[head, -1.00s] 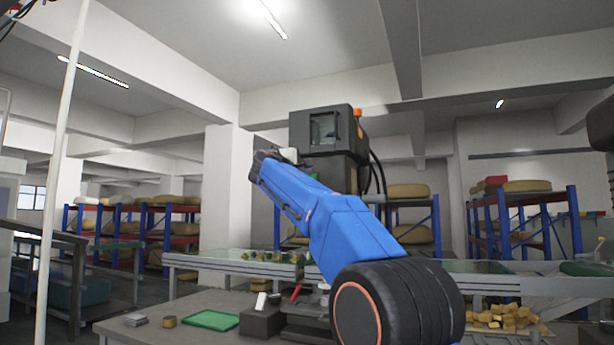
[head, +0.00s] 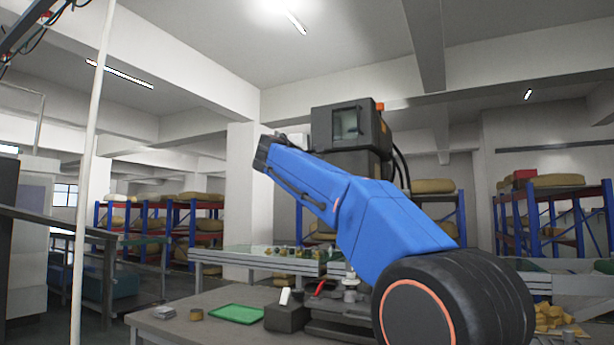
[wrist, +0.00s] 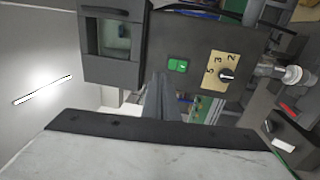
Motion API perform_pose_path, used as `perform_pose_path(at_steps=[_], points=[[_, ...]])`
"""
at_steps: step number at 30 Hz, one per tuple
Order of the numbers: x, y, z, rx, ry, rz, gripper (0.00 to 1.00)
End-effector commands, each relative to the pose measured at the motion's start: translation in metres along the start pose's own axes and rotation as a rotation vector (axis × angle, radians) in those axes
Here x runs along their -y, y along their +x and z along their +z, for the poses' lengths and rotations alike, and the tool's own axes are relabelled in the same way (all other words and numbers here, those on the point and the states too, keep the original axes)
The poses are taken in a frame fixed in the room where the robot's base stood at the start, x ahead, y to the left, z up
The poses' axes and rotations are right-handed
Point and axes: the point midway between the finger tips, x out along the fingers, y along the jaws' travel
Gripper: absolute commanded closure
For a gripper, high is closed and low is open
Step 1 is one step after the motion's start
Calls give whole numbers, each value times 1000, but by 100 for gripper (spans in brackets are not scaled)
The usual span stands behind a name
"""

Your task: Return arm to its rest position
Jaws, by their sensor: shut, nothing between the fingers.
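My arm is blue and raised across the middle of the head view. My gripper's narrow grey fingers show in the wrist view (wrist: 160,98), close together and empty. In the head view the fingers are hidden behind the arm's black end. A dark machine with a small window (head: 347,122) stands behind the arm. The wrist view shows its window (wrist: 115,38), a green switch (wrist: 178,65) and a numbered dial (wrist: 222,70) beyond my fingers. I cannot tell the exact gap between fingers and machine.
A grey table (head: 160,334) at the front holds a green tray (head: 237,314) and a dark block (head: 286,317). A white pole (head: 93,170) stands at left. Racks (head: 165,225) stand behind. Open air surrounds the raised arm on its left.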

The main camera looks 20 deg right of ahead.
Motion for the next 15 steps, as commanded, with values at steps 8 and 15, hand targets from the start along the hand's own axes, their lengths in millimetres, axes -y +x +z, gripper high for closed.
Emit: perform_pose_path(at_steps=[8,15], points=[[5,-2,3,-4,6,-13,100],[70,-27,30,-50,84,-184,100]])
